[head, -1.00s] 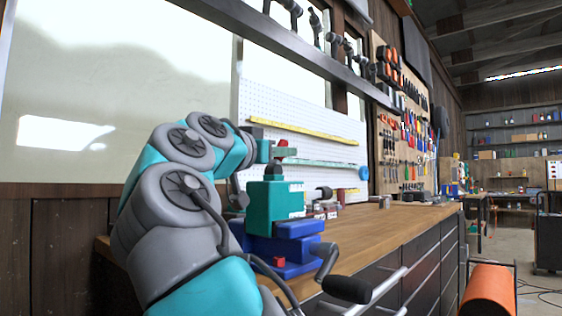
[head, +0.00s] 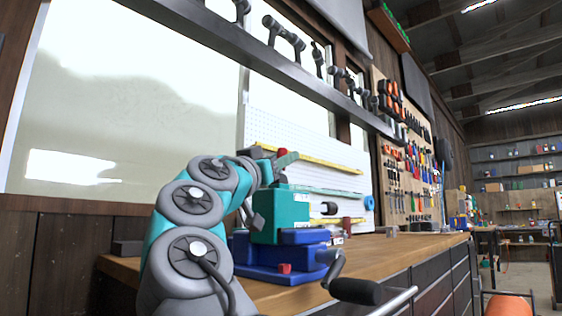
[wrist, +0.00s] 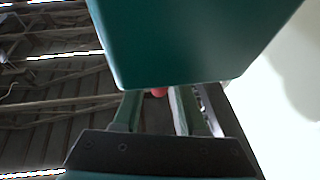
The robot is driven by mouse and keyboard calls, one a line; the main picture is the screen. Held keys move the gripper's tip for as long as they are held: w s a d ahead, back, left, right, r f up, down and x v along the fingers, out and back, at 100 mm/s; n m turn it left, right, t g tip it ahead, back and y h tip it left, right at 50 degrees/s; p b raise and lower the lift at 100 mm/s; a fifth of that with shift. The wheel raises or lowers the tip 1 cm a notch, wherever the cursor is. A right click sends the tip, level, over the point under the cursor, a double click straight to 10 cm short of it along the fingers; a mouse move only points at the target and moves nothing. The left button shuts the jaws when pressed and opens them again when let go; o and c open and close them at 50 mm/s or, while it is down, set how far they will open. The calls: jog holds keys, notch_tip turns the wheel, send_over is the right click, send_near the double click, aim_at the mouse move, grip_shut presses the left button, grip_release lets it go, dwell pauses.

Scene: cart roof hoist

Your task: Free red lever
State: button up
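A small red piece (head: 283,153), perhaps the lever, shows at my gripper (head: 284,161), above a teal block (head: 280,215) on a blue vise-like base (head: 285,262). Another small red piece (head: 285,268) sits low on the base's front. In the wrist view my gripper's green fingers (wrist: 157,110) stand apart, with a red tip (wrist: 158,92) showing in the gap between them. I see no contact on it. The teal block (wrist: 190,40) fills the top of that view and hides the rest of the red piece.
A crank with a black handle (head: 355,291) sticks out from the base toward the front. The wooden bench (head: 400,246) runs right, with small items behind the base. A pegboard (head: 300,125) stands behind, under a dark overhead rail (head: 290,78).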

jog(key=shift+o, duration=1.1)
jog(key=shift+f, duration=0.1)
jog(key=b+v, duration=0.3)
jog(key=v, duration=0.4)
jog(key=shift+s+a, duration=0.2)
jog(key=shift+s, duration=0.1)
jog(key=shift+f, duration=0.1)
